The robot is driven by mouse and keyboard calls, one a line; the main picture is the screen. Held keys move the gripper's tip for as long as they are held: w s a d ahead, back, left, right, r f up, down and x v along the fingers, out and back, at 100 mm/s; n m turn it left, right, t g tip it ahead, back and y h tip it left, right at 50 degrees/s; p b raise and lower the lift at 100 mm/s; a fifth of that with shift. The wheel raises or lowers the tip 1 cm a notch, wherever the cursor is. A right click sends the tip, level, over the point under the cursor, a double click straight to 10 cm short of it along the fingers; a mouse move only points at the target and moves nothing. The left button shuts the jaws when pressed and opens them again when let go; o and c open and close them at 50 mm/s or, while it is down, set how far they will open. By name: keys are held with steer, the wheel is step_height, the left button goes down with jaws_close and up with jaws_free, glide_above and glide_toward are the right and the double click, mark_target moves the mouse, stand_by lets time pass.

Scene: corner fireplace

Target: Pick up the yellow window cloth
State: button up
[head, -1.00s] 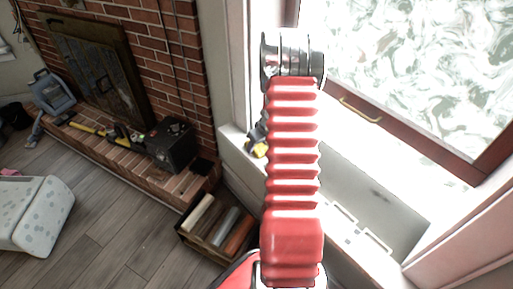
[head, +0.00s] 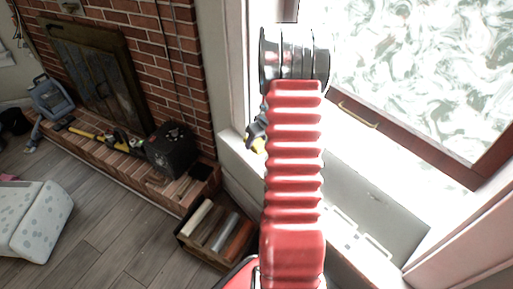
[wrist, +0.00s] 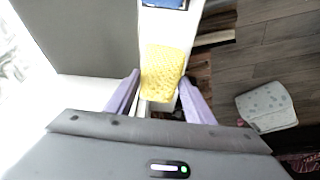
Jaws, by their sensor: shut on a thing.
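The yellow window cloth (wrist: 163,72) is a textured yellow piece between the two purple fingers of my gripper (wrist: 160,84) in the wrist view. My gripper is shut on it, and part of the cloth extends beyond the fingertips.
The white sill (head: 238,152) runs beneath the bright window, whose frame has a brass handle (head: 358,115). A wooden crate (head: 188,243) with rolls stands on the floor below. A black box (head: 172,150) sits on the brick hearth. A spotted pale ottoman (head: 33,222) stands at left.

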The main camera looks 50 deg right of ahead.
mark_target(256, 141)
step_height(256, 141, up, 5)
steer(key=shift+r, duration=0.15)
stand_by(0.5)
steer(key=o, duration=0.4)
steer(key=c, duration=0.3)
steer(key=w+a+r, duration=0.2)
steer(key=a, duration=1.1)
steer(key=w+a+r+n, duration=0.1)
steer(key=w+a+r, duration=0.1)
steer(key=a, duration=1.2)
steer(key=w+a+r+n, duration=0.1)
steer(key=w+a+r, duration=0.2)
steer(key=a, duration=1.1)
steer(key=shift+w+y, duration=0.4)
steer(key=shift+w, duration=0.3)
